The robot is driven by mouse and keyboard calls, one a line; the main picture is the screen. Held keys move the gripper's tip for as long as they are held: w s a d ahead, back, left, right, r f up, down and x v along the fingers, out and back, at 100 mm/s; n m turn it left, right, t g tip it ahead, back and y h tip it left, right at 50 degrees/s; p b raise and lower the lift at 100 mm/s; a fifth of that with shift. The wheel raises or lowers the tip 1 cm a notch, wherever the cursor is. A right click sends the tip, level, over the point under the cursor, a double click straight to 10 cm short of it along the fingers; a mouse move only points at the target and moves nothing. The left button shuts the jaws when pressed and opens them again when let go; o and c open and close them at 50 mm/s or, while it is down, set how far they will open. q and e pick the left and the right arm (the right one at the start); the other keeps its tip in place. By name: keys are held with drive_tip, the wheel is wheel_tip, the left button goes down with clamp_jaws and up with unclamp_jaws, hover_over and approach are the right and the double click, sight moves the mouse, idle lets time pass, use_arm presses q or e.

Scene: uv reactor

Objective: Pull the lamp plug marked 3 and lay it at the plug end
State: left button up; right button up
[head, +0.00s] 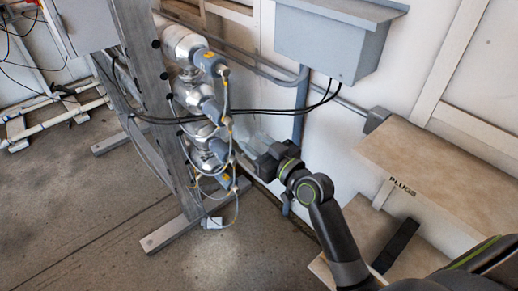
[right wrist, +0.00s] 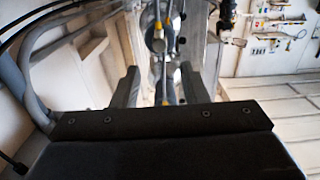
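Several silvery reactor chambers with grey end caps are stacked on a steel frame (head: 145,70). Grey lamp plugs show at their ends: an upper plug (head: 211,63), a middle plug (head: 211,108) and a lower plug (head: 219,149), with yellow tags and thin cables. The numbers are too small to read. My right gripper (head: 243,152) is beside the lower plugs. In the right wrist view its two fingers (right wrist: 158,88) stand apart, with a cable and yellow fittings seen between them; I see nothing gripped. My left gripper is out of view.
A wooden shelf marked PLUGS (head: 430,175) is at the right by the wall. A grey box (head: 335,42) hangs above on the wall. Black cables (head: 255,112) loop across above my right gripper.

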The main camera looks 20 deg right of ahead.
sight(232, 125)
drive_tip(key=b+x, duration=0.1)
drive_tip(key=x, duration=0.7)
drive_tip(key=shift+f, duration=0.1)
drive_tip(key=shift+w+a, duration=0.15)
drive_tip(key=shift+w, duration=0.2)
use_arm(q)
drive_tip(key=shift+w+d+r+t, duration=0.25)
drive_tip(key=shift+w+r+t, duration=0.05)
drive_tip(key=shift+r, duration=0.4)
use_arm(e)
drive_tip(key=shift+w+a, duration=0.2)
drive_tip(key=shift+w, duration=0.3)
clamp_jaws()
drive_tip(key=shift+s, duration=0.15)
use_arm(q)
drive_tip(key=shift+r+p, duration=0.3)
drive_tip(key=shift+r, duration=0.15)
use_arm(e)
drive_tip(key=shift+v, duration=2.5)
